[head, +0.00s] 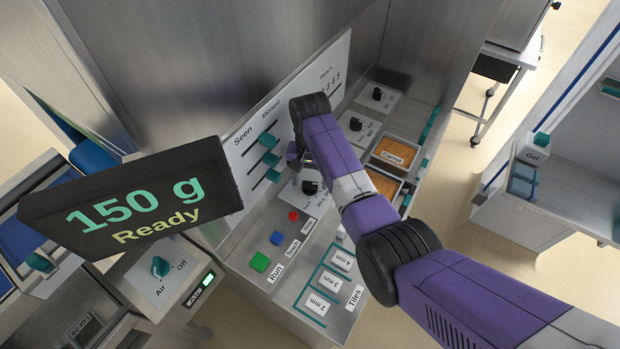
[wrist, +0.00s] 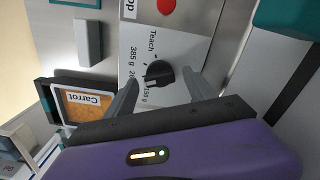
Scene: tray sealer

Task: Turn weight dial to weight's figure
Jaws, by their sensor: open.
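The weight dial is a black knob (wrist: 160,73) on a white plate, marked Teach, 385 g, a figure starting with 20, and 150 g in the wrist view. A pale pointer mark seems to sit on the knob's left side; its exact setting is hard to tell. My gripper (wrist: 161,80) is open, with one finger on each side of the knob; I cannot tell whether they touch it. In the head view, my gripper (head: 303,160) is over the panel by a black knob (head: 311,184). The display (head: 135,200) reads "150 g Ready".
Red, blue and green buttons (head: 260,262) lie left of the dial. Teal sliders (head: 268,159) stand on the upright panel behind. Other black knobs (head: 356,124) and a carrot tray (head: 393,153) are to the right. Thickness tiles (head: 330,281) lie in front.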

